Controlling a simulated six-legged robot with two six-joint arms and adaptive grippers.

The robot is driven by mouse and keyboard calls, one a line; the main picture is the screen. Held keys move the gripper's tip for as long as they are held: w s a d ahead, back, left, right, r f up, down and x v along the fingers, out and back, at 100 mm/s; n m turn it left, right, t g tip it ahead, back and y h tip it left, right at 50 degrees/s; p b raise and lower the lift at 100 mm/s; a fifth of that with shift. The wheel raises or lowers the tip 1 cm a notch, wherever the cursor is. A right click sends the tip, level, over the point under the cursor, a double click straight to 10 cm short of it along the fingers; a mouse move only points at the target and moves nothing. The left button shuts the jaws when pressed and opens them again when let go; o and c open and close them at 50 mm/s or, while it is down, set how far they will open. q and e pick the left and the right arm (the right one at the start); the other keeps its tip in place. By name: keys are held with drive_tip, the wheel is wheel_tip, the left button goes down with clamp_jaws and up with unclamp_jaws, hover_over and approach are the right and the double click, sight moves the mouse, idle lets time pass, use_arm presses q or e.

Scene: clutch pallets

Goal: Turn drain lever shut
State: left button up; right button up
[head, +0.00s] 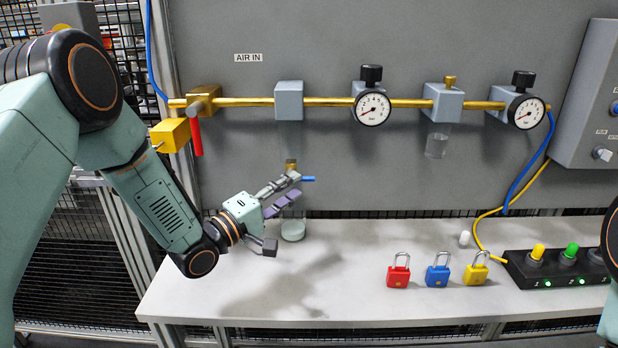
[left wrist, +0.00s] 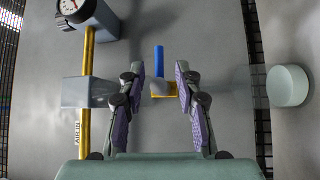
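The drain lever (head: 308,179) is a small blue bar at the brass drain valve (head: 291,165) under the left grey filter block (head: 289,101). It points right, roughly level and parallel to the brass pipe. My left gripper (head: 292,190) is at the valve with its fingers apart. In the left wrist view the blue lever (left wrist: 159,59) and the brass fitting (left wrist: 162,88) show between the open fingertips (left wrist: 160,72); I see no contact with either finger. The fingers partly cover the valve in the head view. My right gripper is not in view.
A pale round cup (head: 293,230) stands on the bench (head: 240,285) below the drain. Red (head: 398,271), blue (head: 438,270) and yellow (head: 476,269) padlocks stand right of it, beside a black button box (head: 545,270). A red-handled valve (head: 196,137) hangs at the pipe's left end.

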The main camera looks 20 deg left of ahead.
sight(309, 179)
use_arm(q)
drive_tip(key=x, duration=0.5)
drive_tip(key=shift+s+d, duration=0.2)
drive_tip(key=shift+d, duration=0.05)
drive_tip(key=shift+w+a+f, duration=0.1)
drive_tip(key=shift+w+f, duration=0.05)
drive_tip(key=shift+w, duration=0.35)
drive_tip(key=shift+s+d+r, duration=0.3)
drive_tip(key=shift+s+r, duration=0.05)
drive_tip(key=shift+s, duration=0.05)
drive_tip(key=shift+c, duration=0.3)
drive_tip(key=shift+w+a+f, duration=0.25)
drive_tip(key=shift+w+f, duration=0.05)
drive_tip(key=shift+w, duration=0.05)
drive_tip(key=c, duration=0.6)
drive_tip(key=shift+s+d+r, duration=0.1)
drive_tip(key=shift+d, duration=0.05)
clamp_jaws()
